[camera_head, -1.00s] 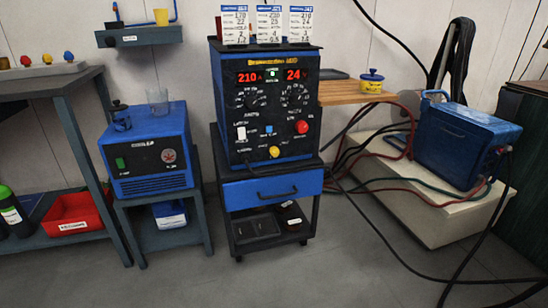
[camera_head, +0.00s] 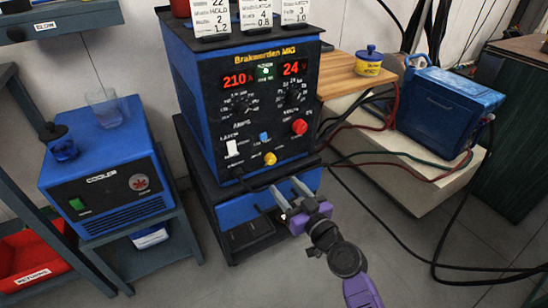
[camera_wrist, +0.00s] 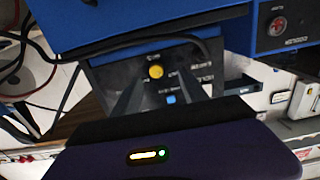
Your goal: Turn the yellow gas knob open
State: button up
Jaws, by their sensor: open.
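The yellow gas knob (camera_head: 270,158) sits low on the black front panel of the blue welding machine (camera_head: 190,92). It also shows in the wrist view (camera_wrist: 156,71), near the picture's middle, ahead of the dark fingers. My gripper (camera_head: 290,193) is open, with nothing between its fingers. In the head view its fingertips are below the knob and apart from it, over the blue drawer front. The small markings around the knob are too blurred to read.
A red knob (camera_head: 299,127), a white switch (camera_head: 233,148) and a blue switch (camera_head: 264,138) are on the same panel. A blue cooler unit (camera_head: 105,165) stands left. Black cables (camera_head: 390,235) hang at right. Open floor lies in front.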

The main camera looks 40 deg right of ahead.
aim_at(272, 161)
jog(key=w+d, duration=0.1)
jog(key=w, duration=0.2)
jog(key=w+d+r, duration=0.1)
jog(key=w, duration=0.1)
jog(key=w+d+p, duration=0.1)
jog(key=w, duration=0.2)
jog(key=shift+w+d+r, duration=0.3)
jog(key=shift+d+r, duration=0.05)
jog(key=shift+d, duration=0.05)
grip_shut()
